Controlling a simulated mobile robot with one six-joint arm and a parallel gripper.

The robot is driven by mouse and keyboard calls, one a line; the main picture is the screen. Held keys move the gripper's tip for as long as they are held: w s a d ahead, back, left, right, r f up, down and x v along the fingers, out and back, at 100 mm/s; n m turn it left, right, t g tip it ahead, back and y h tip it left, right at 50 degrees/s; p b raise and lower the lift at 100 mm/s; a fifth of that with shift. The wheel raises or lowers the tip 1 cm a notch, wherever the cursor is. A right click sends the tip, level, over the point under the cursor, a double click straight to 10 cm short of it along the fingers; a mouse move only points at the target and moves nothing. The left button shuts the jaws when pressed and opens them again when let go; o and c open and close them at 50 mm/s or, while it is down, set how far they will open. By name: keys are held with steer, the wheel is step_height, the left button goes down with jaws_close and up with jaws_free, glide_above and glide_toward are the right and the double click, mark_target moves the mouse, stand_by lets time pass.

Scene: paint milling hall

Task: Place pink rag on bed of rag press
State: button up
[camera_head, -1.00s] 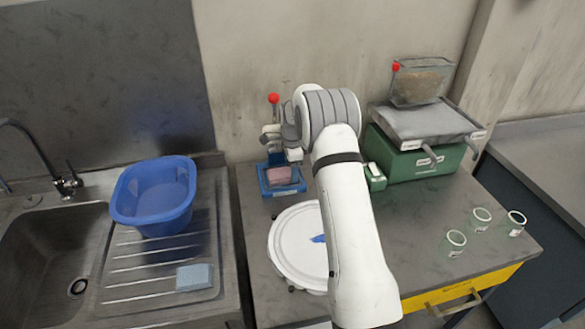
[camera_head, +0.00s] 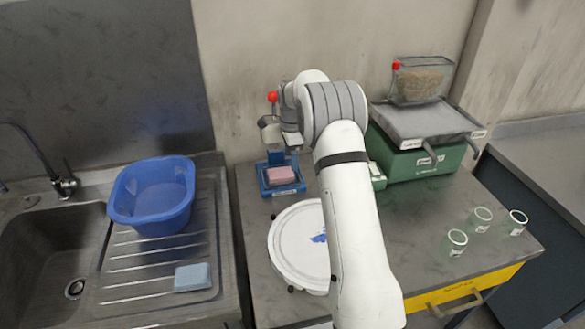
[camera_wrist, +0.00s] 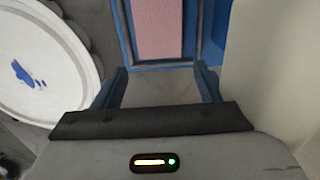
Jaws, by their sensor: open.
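The pink rag (camera_head: 281,174) lies flat on the bed of the blue rag press (camera_head: 268,189), inside its raised rim. In the wrist view the pink rag (camera_wrist: 158,28) shows at the top, with the blue frame of the press (camera_wrist: 191,42) around it. My gripper (camera_wrist: 160,74) is open, its two blue fingers apart with nothing between them. It is above the press and clear of the rag. The head view shows the gripper only partly, beside the red knob (camera_head: 272,97) behind the press.
A round white lid (camera_head: 296,245) stands in front of the press. A green machine (camera_head: 420,162) is to the right, with several glass jars (camera_head: 456,240) near the table edge. A blue basin (camera_head: 153,197) and light blue sponge (camera_head: 193,277) are by the sink.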

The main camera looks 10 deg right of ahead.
steer(key=s+a+r+n, duration=0.1)
steer(key=s+r+n, duration=0.15)
steer(key=r, duration=0.45)
steer(key=s+r+n, duration=0.1)
steer(key=s+r, duration=0.3)
steer(key=r, duration=0.2)
steer(key=s+a+r+n+t, duration=0.15)
steer(key=s+r+n, duration=0.35)
steer(key=s, duration=0.7)
steer(key=s+f+n+t, duration=0.2)
steer(key=s+n, duration=0.7)
steer(key=s, duration=1.4)
steer(key=shift+s+a+f+b, duration=0.35)
steer(key=shift+f, duration=0.45)
steer(key=shift+n, duration=0.25)
steer(key=shift+c, duration=0.5)
